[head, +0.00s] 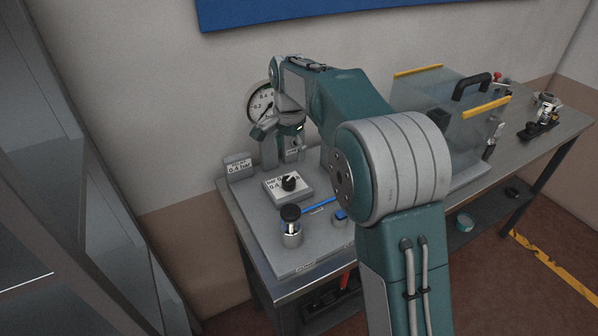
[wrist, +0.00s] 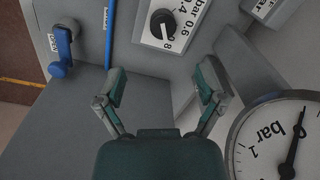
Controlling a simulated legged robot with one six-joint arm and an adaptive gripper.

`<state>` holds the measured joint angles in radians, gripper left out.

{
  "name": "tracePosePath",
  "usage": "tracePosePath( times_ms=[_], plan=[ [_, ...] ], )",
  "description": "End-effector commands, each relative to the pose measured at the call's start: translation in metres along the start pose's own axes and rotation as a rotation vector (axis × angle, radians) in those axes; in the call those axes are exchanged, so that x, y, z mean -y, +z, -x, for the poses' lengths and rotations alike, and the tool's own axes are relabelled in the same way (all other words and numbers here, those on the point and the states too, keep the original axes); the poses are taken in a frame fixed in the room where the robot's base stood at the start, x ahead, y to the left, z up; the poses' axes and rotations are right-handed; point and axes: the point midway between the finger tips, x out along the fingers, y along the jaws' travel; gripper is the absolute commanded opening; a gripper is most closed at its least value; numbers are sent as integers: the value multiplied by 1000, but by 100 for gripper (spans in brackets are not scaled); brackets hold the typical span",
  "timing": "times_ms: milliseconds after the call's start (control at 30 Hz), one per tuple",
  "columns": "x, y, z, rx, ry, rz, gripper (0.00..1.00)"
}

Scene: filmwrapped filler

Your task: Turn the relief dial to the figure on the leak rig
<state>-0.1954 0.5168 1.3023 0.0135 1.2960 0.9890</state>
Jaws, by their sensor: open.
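The relief dial is a black knob (head: 289,183) on a white scale plate on the leak rig; it also shows in the wrist view (wrist: 162,23). Its pale mark appears to face the 0.8 side, but the exact setting is hard to read. A card (head: 239,167) behind it reads 0.4 bar. The round pressure gauge (head: 261,103) is on the wall side; in the wrist view (wrist: 258,152) its needle lies near 0. My gripper (head: 281,141) is open and empty, above and behind the dial. In the wrist view the open fingers (wrist: 163,84) are apart from the knob.
A blue lever (wrist: 61,48) and blue pipe (head: 318,205) are on the rig, beside a black-capped cylinder (head: 291,224) at the front. A clear box with a black handle (head: 471,86) stands to the right. Grey shelving (head: 75,190) is at the left.

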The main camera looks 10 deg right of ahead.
Motion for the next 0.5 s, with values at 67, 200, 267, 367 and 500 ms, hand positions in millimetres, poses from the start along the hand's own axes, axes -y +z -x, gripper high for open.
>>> tracePosePath(
  times_ms=[67,200,267,367,500],
  plan=[
    [3,0,-3,2,3,-7,88],
    [6,2,-9,2,8,-11,88],
    [7,2,-15,1,9,-11,88],
    [6,2,-31,3,10,-11,88],
    [4,0,-57,6,8,-10,88]
  ],
)
